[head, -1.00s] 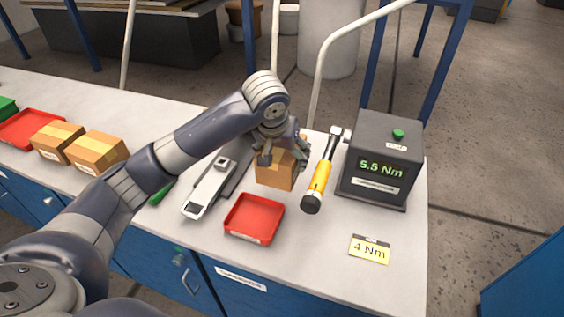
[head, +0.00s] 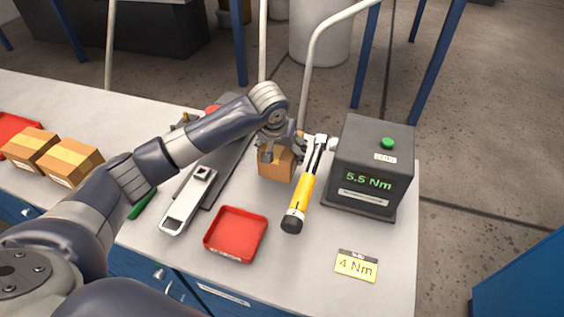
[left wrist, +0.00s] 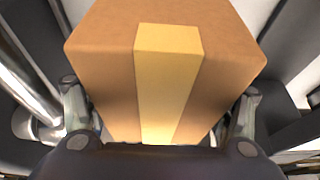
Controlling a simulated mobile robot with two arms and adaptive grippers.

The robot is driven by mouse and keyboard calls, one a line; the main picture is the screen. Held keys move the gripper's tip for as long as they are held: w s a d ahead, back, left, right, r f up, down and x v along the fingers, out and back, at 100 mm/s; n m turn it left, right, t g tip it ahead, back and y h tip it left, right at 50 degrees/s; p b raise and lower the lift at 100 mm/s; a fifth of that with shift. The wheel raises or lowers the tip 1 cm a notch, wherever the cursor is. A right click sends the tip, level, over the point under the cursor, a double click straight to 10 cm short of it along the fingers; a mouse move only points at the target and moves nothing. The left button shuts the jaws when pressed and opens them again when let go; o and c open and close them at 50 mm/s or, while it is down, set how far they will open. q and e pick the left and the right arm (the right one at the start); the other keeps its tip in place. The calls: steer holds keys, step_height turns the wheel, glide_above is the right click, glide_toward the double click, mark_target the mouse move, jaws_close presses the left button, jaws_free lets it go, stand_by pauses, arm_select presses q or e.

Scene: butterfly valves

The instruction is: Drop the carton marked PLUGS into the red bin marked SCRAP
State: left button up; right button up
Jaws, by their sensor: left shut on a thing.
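My left gripper (head: 281,148) is shut on a brown carton (head: 276,166) with a yellow tape strip. In the left wrist view the carton (left wrist: 225,45) fills the space between the two fingers of the left gripper (left wrist: 160,112). No PLUGS marking is legible on it. It is over the bench beside the yellow-handled wrench; I cannot tell whether it touches the bench. A shallow red tray (head: 236,234) stands at the bench's front with a pale label too small to read. Another red tray (head: 12,127) is cut off at the left edge. My right gripper is out of view.
A yellow-handled torque wrench (head: 303,190) lies close right of the carton, beside a dark tester (head: 370,165) reading 5.5 Nm. A white-grey tool (head: 188,200) lies to the left. Two taped cartons (head: 72,162) stand farther left. A 4 Nm card (head: 356,265) lies front right.

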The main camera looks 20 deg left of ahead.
arm_select(q)
step_height(320, 180, down, 2)
steer(key=shift+f, duration=0.15)
step_height(320, 180, down, 3)
steer(key=shift+f+p, duration=0.1)
steer(key=shift+p, duration=0.35)
steer(key=shift+w+f, duration=0.1)
steer(key=shift+f, duration=0.15)
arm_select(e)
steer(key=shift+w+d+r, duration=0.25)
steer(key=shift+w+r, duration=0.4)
arm_select(q)
steer(key=o, duration=2)
steer(key=shift+o, duration=0.2)
